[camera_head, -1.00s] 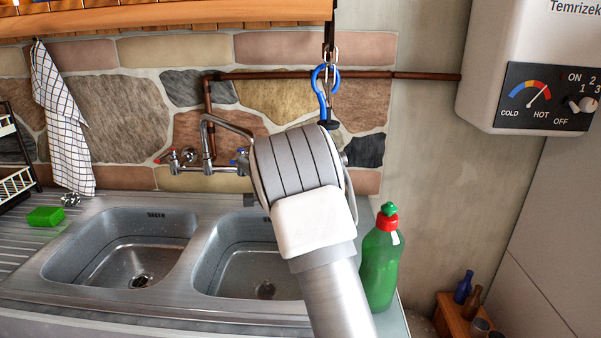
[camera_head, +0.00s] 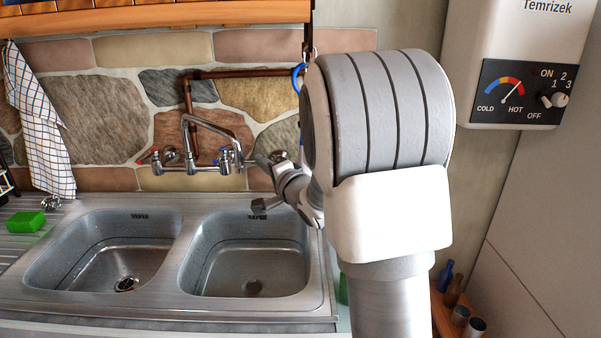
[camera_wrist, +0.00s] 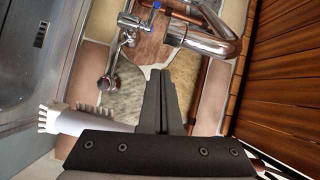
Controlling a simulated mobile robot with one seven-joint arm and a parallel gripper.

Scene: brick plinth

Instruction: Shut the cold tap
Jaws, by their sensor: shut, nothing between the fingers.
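The cold tap (camera_head: 226,159), chrome with blue marking, is at the right end of the wall-mounted mixer (camera_head: 195,166). The red-marked tap (camera_head: 146,157) is at its left end. No running water is visible at the spout. My gripper (camera_head: 262,160) is right of the cold tap in the head view, partly hidden by my arm. In the wrist view its dark fingers (camera_wrist: 162,75) are shut and empty. They point toward the cold tap (camera_wrist: 138,20), which shows at the top with a visible gap between them.
The double sink (camera_head: 322,298) lies below, with a green sponge (camera_head: 27,222) at left. A copper pipe (camera_head: 225,73) runs along the stone wall. A white bristled brush (camera_wrist: 75,121) shows beside my gripper. The water heater (camera_head: 478,45) hangs at right.

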